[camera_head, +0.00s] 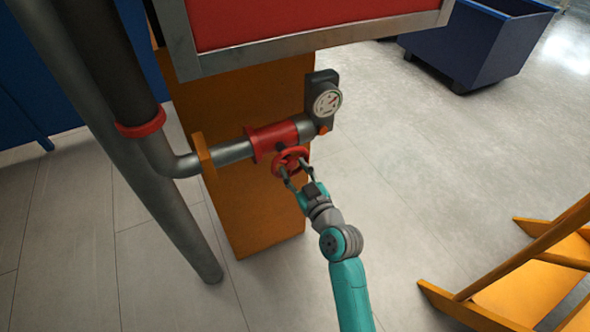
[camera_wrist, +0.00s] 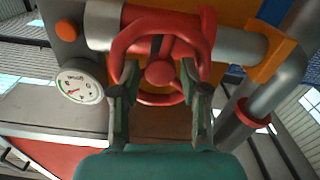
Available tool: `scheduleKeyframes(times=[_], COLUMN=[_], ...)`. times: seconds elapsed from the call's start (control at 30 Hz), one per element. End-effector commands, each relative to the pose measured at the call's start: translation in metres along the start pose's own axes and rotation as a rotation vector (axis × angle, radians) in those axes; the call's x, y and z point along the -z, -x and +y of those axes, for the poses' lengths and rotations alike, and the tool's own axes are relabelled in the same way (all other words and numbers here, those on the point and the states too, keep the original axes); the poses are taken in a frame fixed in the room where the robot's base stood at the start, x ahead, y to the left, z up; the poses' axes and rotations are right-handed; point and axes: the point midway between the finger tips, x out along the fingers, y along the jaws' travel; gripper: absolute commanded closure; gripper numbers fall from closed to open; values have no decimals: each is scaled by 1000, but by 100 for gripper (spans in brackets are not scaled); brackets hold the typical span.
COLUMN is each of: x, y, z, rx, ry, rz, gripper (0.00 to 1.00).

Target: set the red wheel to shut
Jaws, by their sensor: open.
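The red wheel (camera_head: 290,160) sits on the front of a red valve body (camera_head: 272,139) on a grey horizontal pipe in the head view. In the wrist view the red wheel (camera_wrist: 160,73) is close, with its rim, spokes and round hub facing me. My gripper (camera_head: 295,172) is open, with its two fingers apart at the wheel. In the wrist view my gripper (camera_wrist: 160,90) has one finger on each side of the hub, at the lower part of the rim. I cannot tell whether the fingers touch the rim.
A round gauge (camera_head: 327,102) stands right of the valve; it also shows in the wrist view (camera_wrist: 78,85). Thick pipes (camera_head: 110,90) stand on the left. An orange post (camera_head: 250,205) is behind. A blue cart (camera_head: 470,45) and orange steps (camera_head: 520,285) are on the right. Floor between is clear.

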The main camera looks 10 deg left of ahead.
Motion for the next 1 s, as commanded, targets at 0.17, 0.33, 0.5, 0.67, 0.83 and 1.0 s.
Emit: scheduleKeyframes(times=[0.17,0.33,0.5,0.67,0.83,1.0], x=[0,0,0,0,0,0], y=[-2,-2,-2,-2,-2,-2], z=[0,0,0,0,0,-1], rx=[0,0,0,0,0,0], ry=[0,0,0,-4,-39,-124], rz=[0,0,0,0,0,0], gripper=[55,63,100,100,100,100])
